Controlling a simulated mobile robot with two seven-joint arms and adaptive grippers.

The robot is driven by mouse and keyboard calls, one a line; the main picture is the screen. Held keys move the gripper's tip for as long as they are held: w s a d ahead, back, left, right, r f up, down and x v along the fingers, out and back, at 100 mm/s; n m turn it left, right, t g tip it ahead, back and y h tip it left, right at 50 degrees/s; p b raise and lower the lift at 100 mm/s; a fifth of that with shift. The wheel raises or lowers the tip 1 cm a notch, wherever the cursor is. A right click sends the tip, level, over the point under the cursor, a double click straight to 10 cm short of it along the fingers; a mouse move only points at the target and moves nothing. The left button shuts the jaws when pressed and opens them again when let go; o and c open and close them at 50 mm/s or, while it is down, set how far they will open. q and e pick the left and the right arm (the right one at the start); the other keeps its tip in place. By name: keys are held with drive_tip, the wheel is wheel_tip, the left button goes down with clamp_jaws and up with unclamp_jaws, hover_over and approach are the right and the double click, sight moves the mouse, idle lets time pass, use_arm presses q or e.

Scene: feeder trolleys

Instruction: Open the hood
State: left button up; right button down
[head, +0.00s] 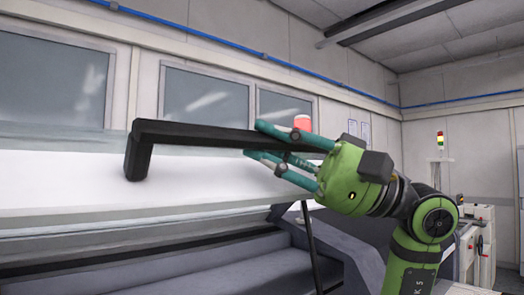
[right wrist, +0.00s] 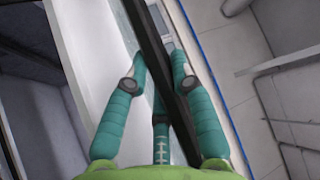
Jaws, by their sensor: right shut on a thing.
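The white hood (head: 70,190) spans the left and middle of the head view. It is raised, with a dark gap under its lower edge. A long black bar handle (head: 200,135) is fixed on its face. My right gripper (head: 268,140) is shut on the right part of this handle, its teal fingers around the bar. In the right wrist view the handle (right wrist: 150,40) runs between the fingers of my right gripper (right wrist: 160,70). The handle's right end is hidden by the gripper. My left gripper is not in view.
Under the hood lies a grey machine interior (head: 200,270). A thin dark strut (head: 311,245) stands below the hood near my right arm. A red lamp (head: 302,123) shows behind the gripper. A signal tower (head: 440,141) and cabinets (head: 478,240) stand at the right.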

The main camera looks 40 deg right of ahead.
drive_tip(key=shift+s+f+b, duration=0.2)
drive_tip(key=shift+f+b, duration=0.15)
drive_tip(key=shift+f, duration=0.25)
drive_tip(key=shift+s+f+b, duration=0.2)
drive_tip(key=shift+f+b, duration=0.1)
drive_tip(key=shift+f, duration=0.25)
drive_tip(key=shift+r, duration=0.1)
drive_tip(key=c, duration=1)
unclamp_jaws()
drive_tip(key=shift+c, duration=0.2)
drive_tip(key=v, duration=1.2)
drive_tip(key=shift+n, duration=0.3)
